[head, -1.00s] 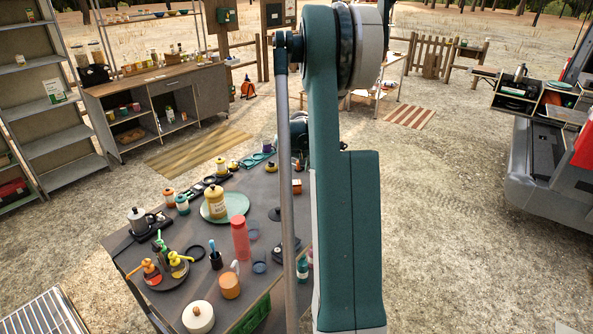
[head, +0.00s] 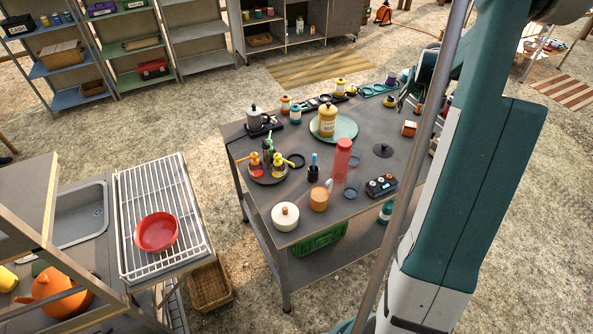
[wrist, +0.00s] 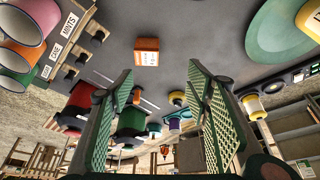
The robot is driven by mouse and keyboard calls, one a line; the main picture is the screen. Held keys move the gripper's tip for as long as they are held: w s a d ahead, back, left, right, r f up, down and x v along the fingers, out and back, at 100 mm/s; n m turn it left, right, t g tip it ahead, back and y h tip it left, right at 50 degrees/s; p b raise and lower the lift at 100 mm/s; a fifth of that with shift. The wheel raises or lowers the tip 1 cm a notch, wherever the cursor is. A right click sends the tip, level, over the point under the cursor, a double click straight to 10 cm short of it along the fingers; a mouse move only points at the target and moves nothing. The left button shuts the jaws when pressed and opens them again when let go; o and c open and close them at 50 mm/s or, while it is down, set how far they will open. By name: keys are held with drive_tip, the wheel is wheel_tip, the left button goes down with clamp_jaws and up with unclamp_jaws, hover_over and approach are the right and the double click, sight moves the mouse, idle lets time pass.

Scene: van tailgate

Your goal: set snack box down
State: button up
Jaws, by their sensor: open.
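The snack box, a small orange box with a pale label (head: 409,128), rests on the dark table top (head: 385,152), toward its right side. It also shows in the wrist view (wrist: 147,51), beyond and between the fingertips and not touching either. My gripper (wrist: 160,80) is open, its two green-padded fingers spread apart with nothing held between them. In the head view the gripper (head: 404,98) is partly hidden behind my arm, close to the box on its far side.
A green plate with a yellow jar (head: 327,121), a red bottle (head: 343,160), a dark control box (head: 381,186) and a black lid (head: 383,150) stand nearby. In the wrist view, cups (wrist: 25,20) and a labelled rack (wrist: 68,38) lie to the left. Bare table surrounds the box.

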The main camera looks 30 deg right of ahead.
drive_tip(key=s+a+r+n+t, duration=0.1)
drive_tip(key=a+r, duration=0.5)
drive_tip(key=a, duration=0.7)
drive_tip(key=s+a+r+n+y, duration=0.15)
drive_tip(key=a+r, duration=0.45)
drive_tip(key=a, duration=0.7)
drive_tip(key=a+r+n+t+h, duration=0.15)
drive_tip(key=a+r, duration=0.35)
drive_tip(key=a, duration=0.8)
drive_tip(key=s+a+n+y, duration=0.1)
drive_tip(key=s+a+n, duration=0.1)
drive_tip(key=s+a, duration=0.8)
drive_tip(key=s+a+f+n+t+y, duration=0.1)
drive_tip(key=s+a+n+y, duration=0.1)
drive_tip(key=s+a, duration=0.9)
drive_tip(key=a, duration=0.6)
drive_tip(key=shift+s+a+f+n, duration=0.2)
drive_tip(key=shift+a+f+n, duration=0.05)
drive_tip(key=shift+f+n, duration=0.05)
drive_tip(key=shift+f+b, duration=0.3)
